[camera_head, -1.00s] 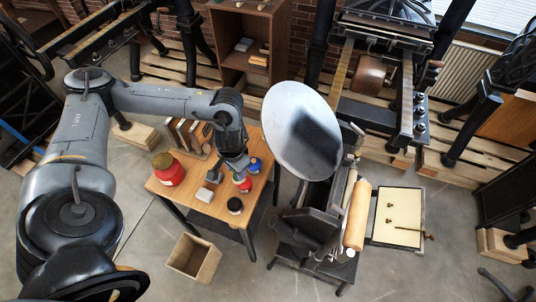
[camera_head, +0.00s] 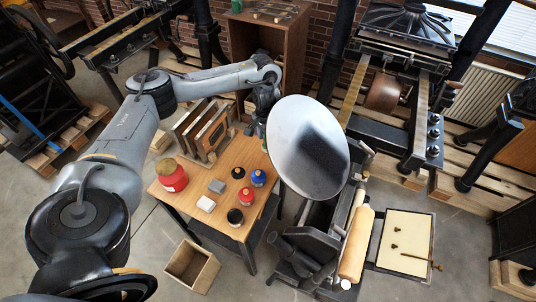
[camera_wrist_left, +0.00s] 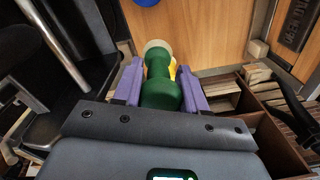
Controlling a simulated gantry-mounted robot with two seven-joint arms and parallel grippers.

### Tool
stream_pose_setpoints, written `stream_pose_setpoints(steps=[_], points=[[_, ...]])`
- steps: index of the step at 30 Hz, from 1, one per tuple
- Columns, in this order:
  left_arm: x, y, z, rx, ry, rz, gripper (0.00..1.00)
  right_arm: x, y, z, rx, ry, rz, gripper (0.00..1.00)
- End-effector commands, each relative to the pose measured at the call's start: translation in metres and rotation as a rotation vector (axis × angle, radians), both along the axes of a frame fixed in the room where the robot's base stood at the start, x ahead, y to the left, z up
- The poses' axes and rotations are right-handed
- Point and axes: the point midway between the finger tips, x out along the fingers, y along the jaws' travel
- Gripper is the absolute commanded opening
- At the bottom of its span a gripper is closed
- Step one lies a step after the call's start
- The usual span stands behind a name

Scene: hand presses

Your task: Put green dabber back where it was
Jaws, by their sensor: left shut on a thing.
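My left gripper (camera_head: 256,128) is beyond the back right corner of the wooden table (camera_head: 192,184), partly behind the press's round disc. In the left wrist view, its purple fingers (camera_wrist_left: 160,80) are shut on the green dabber (camera_wrist_left: 161,94). The dabber has a rounded green end near me and a pale far end, with a bit of yellow behind it. On the table stand a black pot (camera_head: 238,172), a blue pot (camera_head: 258,177), a red pot (camera_head: 246,196) and a dark pot (camera_head: 235,217). My right gripper is not in view.
The press disc (camera_head: 306,148) is close on the right. A wooden shelf (camera_head: 262,42) stands behind.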

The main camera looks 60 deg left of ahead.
Motion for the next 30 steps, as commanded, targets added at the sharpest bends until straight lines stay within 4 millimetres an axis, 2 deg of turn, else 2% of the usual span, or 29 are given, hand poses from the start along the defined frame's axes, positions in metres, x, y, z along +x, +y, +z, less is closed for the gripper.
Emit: stream_pose_setpoints(steps=[2,6,12,23,30], points=[[0.012,0.007,0.001,0.000,-0.003,0.003,0.15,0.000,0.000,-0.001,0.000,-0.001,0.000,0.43],[0.011,0.008,-0.036,-0.002,0.004,-0.001,0.15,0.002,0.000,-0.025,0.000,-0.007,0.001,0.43],[0.011,0.008,-0.063,0.000,0.002,0.000,0.15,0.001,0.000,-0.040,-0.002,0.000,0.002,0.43],[0.011,0.008,-0.081,0.001,0.001,-0.001,0.15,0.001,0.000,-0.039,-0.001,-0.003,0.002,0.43],[0.011,0.008,-0.112,0.001,0.002,0.000,0.15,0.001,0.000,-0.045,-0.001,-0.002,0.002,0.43]])
